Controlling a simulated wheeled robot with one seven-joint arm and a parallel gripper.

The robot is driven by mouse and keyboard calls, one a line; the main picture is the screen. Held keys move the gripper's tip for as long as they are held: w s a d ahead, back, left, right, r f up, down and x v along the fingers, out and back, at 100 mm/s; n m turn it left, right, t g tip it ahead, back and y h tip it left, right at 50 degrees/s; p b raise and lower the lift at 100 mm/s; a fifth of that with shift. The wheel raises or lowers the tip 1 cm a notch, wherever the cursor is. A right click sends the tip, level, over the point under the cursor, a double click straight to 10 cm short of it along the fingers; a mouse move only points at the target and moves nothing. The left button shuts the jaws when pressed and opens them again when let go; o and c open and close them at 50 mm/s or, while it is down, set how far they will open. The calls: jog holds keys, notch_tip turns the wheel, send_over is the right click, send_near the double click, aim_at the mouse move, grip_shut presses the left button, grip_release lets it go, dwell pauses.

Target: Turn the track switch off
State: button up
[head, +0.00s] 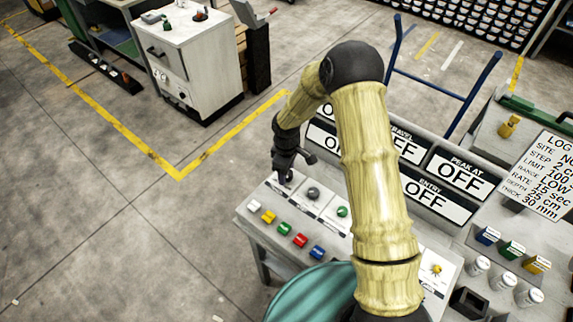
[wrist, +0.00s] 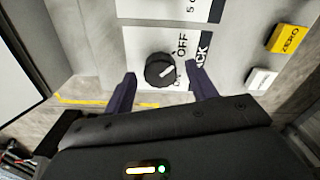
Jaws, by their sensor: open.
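The track switch (wrist: 160,70) is a round black knob with a white pointer mark, on a white label in the wrist view. The label shows "OFF" and part of a word ending in "CK". The pointer slants toward the upper right of the picture; I cannot tell which setting it is at. My gripper (wrist: 162,74) is open, with one dark finger on each side of the knob. Contact with the knob cannot be made out. In the head view my gripper (head: 287,172) is over the left end of the control panel (head: 245,222) and hides the knob there.
Beside the switch are a grey knob (head: 313,193) and a green knob (head: 342,211). White, yellow, green, red and blue buttons line the panel's front, including the red one (head: 300,240). Signs reading "OFF" (head: 458,178) stand behind. A teal round object (head: 305,290) is in front.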

notch_tip(320, 180, up, 17)
jog(key=b, duration=0.2)
jog(key=shift+r, duration=0.2)
dwell(0.5)
jog(key=s+d+r+m+t, duration=0.1)
jog(key=s+d+m+t, duration=0.1)
jog(key=s+d+m, duration=1.1)
jog(key=s+d, duration=0.2)
jog(key=s, duration=0.4)
jog(key=shift+d+m+t, duration=0.25)
jog(key=shift+m+t, duration=0.05)
jog(key=shift+r, duration=0.1)
